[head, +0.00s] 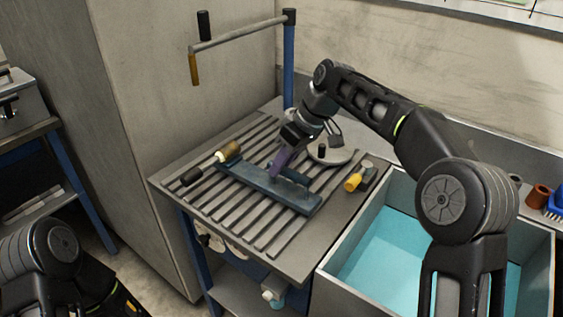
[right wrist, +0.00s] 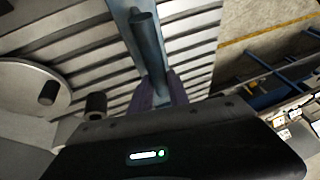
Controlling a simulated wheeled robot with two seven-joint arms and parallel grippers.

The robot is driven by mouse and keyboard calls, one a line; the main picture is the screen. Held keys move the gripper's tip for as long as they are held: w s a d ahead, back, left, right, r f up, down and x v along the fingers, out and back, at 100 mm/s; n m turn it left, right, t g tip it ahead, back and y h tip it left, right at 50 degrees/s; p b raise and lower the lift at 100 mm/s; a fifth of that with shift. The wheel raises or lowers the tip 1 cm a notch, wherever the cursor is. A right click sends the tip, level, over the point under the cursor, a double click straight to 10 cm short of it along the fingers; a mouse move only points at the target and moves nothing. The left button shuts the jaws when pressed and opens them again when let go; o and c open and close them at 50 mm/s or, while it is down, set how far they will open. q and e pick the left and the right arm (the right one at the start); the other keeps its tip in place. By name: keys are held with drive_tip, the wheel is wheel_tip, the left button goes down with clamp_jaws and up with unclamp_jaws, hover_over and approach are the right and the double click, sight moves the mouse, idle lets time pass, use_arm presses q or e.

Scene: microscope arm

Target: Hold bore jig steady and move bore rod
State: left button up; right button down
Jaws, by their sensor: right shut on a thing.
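The bore jig (head: 262,184) is a long blue-grey bar lying across the slatted table top. It also shows in the right wrist view (right wrist: 121,12), running away from my gripper. The bore rod (right wrist: 147,42) is a dark blue-grey cylinder lying along the jig. My right gripper (head: 275,172) reaches down over the middle of the jig. Its purple fingers (right wrist: 160,92) are shut on the rod, one on each side. The fingers and palm hide the gripped part. My left arm shows at the lower left of the head view, away from the table; its gripper is out of view.
A round grey plate with a black knob (head: 335,153) sits behind the jig. A yellow-ended cylinder (head: 353,182) lies to its right. A brown roller (head: 231,150) and a black grip (head: 191,176) are at the left. A blue-floored bin (head: 335,262) stands at front right.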

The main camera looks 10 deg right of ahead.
use_arm(q)
drive_tip(key=shift+f+b, duration=0.3)
drive_tip(key=shift+b, duration=0.05)
idle(0.9)
idle(0.5)
drive_tip(key=shift+o, duration=0.2)
